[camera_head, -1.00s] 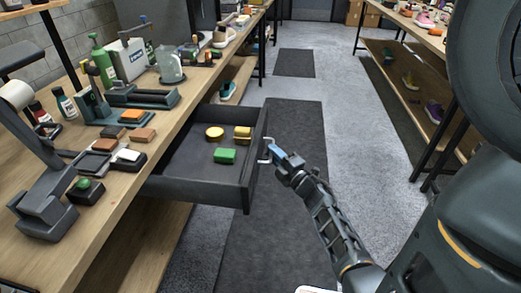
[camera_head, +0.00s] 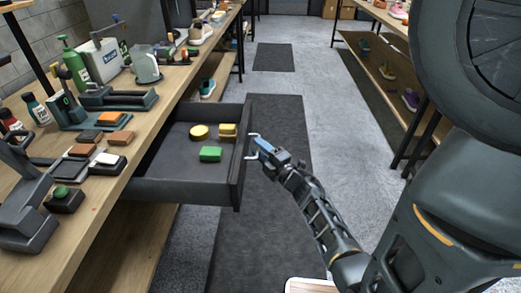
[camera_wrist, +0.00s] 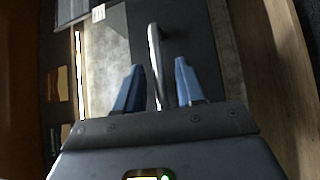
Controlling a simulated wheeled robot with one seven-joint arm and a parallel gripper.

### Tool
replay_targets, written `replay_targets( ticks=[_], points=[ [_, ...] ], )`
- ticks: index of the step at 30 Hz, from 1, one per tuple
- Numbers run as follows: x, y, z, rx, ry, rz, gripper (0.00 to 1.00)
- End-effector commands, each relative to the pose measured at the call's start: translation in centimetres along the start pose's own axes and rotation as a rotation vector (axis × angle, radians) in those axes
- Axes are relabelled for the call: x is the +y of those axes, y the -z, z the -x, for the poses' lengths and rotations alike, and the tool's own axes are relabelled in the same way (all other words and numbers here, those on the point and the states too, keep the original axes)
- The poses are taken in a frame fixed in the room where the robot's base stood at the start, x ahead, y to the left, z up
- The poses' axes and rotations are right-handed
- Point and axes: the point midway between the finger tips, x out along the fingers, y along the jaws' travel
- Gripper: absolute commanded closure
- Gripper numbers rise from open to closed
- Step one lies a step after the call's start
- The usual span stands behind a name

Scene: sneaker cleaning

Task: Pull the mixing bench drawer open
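The dark grey mixing bench drawer (camera_head: 181,192) stands well out from the wooden bench (camera_head: 84,213) in the head view. Its inside shows. A pale bar handle (camera_head: 248,146) is on the drawer's right-hand front face. My gripper (camera_head: 259,147) is at this handle. In the wrist view the handle (camera_wrist: 155,60) passes between the two blue fingers of my gripper (camera_wrist: 160,72), with a visible gap on each side. The fingers are apart and do not appear to press on it.
Bottles, brushes and a clear jug (camera_head: 146,64) stand on the bench. Dark mats (camera_head: 285,127) cover the open aisle floor. A shoe rack (camera_head: 385,75) is at right.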

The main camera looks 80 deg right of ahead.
Motion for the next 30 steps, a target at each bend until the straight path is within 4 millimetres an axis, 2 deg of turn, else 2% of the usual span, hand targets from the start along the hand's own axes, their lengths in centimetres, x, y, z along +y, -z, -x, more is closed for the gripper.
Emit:
replay_targets(
  ticks=[5, 12, 18, 30],
  points=[
    [-0.1, 0.0, 0.9, -0.001, 0.001, 0.0, 0.62],
    [-0.2, 0.0, 4.7, -0.001, 0.003, 0.0, 0.62],
    [-0.1, 0.0, 7.2, 0.0, 0.002, 0.001, 0.62],
    [0.0, 0.0, 7.8, 0.0, 0.0, 0.0, 0.62]
  ],
)
